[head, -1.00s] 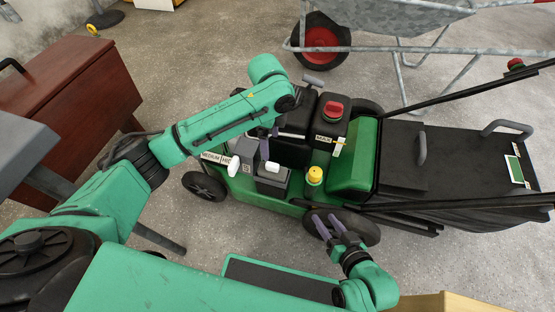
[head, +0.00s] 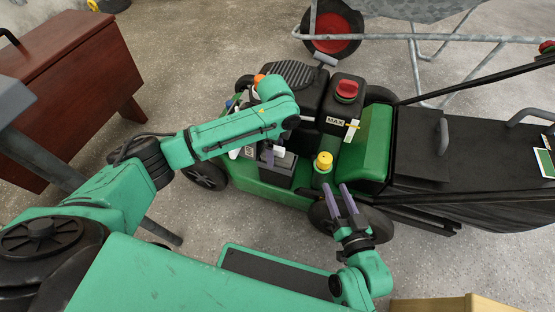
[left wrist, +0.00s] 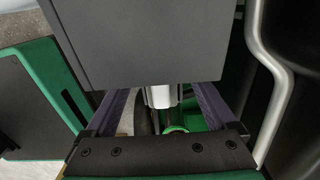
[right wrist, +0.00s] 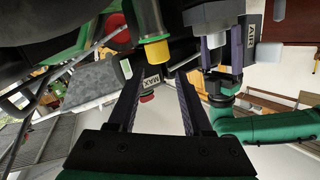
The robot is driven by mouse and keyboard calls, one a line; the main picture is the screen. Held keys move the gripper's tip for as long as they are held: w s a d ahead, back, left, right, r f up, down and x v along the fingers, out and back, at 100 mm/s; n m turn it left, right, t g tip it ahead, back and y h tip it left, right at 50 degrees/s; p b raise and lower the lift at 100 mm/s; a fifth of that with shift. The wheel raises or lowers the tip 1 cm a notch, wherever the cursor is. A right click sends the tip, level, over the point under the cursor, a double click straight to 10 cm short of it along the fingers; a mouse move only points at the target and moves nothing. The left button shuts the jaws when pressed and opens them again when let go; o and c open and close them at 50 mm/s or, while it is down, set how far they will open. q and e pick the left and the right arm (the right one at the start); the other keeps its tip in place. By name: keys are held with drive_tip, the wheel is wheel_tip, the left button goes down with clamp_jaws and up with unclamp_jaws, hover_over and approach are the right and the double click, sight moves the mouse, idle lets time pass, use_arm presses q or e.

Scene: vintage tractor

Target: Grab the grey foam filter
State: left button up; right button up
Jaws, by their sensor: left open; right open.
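A plain dark grey block (left wrist: 140,40) fills the top of the left wrist view; I cannot tell whether it is the foam filter or a housing. A white cylinder (left wrist: 160,95) shows just under its edge. My left gripper (left wrist: 163,112) is open; its purple fingers reach under the block and their tips are partly hidden. In the head view my left gripper (head: 269,156) is at a grey box (head: 279,172) on the green mower's near side, partly covered by my arm. My right gripper (head: 345,200) is open and empty, in front of the mower's near wheel.
The yellow cap (head: 323,161) and red cap (head: 346,90) stand up from the mower (head: 366,150). A wheelbarrow (head: 420,42) is behind it. A red-brown wooden chest (head: 70,95) is at the left.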

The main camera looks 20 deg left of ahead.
use_arm(q)
drive_tip(key=shift+f, duration=0.35)
clamp_jaws()
use_arm(e)
drive_tip(key=w+r, duration=0.1)
drive_tip(key=w+r+t, duration=0.1)
drive_tip(key=r, duration=0.1)
drive_tip(key=shift+d, duration=0.1)
